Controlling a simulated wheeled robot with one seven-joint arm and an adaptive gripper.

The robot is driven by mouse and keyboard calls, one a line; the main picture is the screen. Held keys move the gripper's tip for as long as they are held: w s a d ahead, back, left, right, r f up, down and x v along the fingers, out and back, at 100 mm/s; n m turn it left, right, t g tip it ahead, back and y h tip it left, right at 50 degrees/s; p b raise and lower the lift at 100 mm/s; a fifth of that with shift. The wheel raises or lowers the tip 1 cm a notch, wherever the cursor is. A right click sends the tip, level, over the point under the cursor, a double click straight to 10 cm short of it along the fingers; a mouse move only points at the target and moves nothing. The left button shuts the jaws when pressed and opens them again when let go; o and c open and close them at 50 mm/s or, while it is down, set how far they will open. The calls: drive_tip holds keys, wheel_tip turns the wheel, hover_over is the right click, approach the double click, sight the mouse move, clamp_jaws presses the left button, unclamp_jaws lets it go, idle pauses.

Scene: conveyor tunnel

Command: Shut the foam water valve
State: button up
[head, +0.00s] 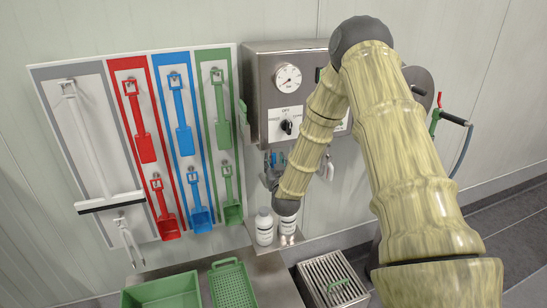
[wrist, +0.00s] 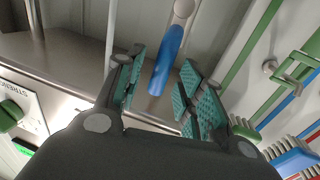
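In the wrist view a blue lever handle (wrist: 167,62) hangs from a pale round fitting, and I take it as the valve's handle; no label on it is readable. My gripper (wrist: 163,88) is open, with one teal pad left of the lever and the other pads to its right. The pads do not visibly touch it. In the head view my gripper (head: 274,164) is small, just under the steel control box (head: 262,104), with blue and teal bits at its tips. My forearm hides part of the box and the wall below it.
Two white bottles, one at the left (head: 264,228), stand below my gripper. A tool board (head: 140,70) with coloured shovels and scoops hangs left. Green crates (head: 162,292) and a grated steel bin (head: 333,275) are below. A hose reel (head: 420,85) is right. Brushes (wrist: 290,155) show in the wrist view.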

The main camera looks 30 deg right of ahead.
drive_tip(key=shift+x, duration=1.1)
drive_tip(key=shift+c, duration=0.5)
clamp_jaws()
